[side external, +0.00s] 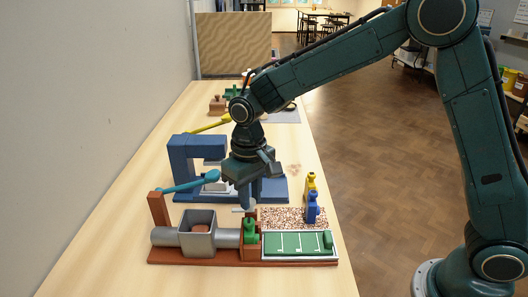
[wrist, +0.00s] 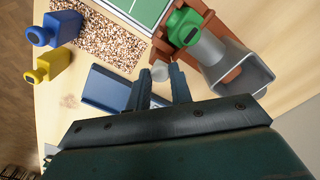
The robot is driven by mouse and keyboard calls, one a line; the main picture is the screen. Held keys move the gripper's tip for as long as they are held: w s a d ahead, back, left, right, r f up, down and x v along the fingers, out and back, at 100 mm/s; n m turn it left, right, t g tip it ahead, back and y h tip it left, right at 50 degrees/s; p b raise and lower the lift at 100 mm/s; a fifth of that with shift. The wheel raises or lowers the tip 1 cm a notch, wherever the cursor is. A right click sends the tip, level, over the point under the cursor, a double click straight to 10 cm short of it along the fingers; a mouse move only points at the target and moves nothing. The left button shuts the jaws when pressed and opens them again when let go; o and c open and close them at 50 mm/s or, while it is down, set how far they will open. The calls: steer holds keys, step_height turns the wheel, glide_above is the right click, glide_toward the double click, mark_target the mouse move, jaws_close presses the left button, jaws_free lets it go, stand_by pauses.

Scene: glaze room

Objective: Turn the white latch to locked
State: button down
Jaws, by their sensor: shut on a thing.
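The white latch (wrist: 160,71) shows in the wrist view as a small pale piece between my fingertips, close to the red-brown block of the grey hopper device. In the side view a pale bit of it (side external: 238,210) sticks out to the left of my fingers. My gripper (side external: 247,204) points down beside the red-brown block and green knob (side external: 250,232). In the wrist view my gripper (wrist: 160,76) has its two fingers on either side of the latch, shut on it. The fingers hide part of the latch, and its exact angle is hard to tell.
The grey hopper (side external: 197,233) and green lined board (side external: 298,243) stand in front. A blue frame with a teal lever (side external: 188,184) stands just behind. Blue (side external: 313,208) and yellow (side external: 310,184) bottles stand by a speckled mat (side external: 283,215) at right. The near table is bare.

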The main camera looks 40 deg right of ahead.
steer(key=n, duration=0.4)
steer(key=shift+n, duration=0.4)
steer(key=n, duration=0.4)
steer(key=shift+n, duration=0.3)
steer(key=n, duration=0.4)
steer(key=shift+n, duration=2.1)
steer(key=shift+r, duration=0.1)
steer(key=c, duration=1.3)
jaws_free()
steer(key=shift+o, duration=0.2)
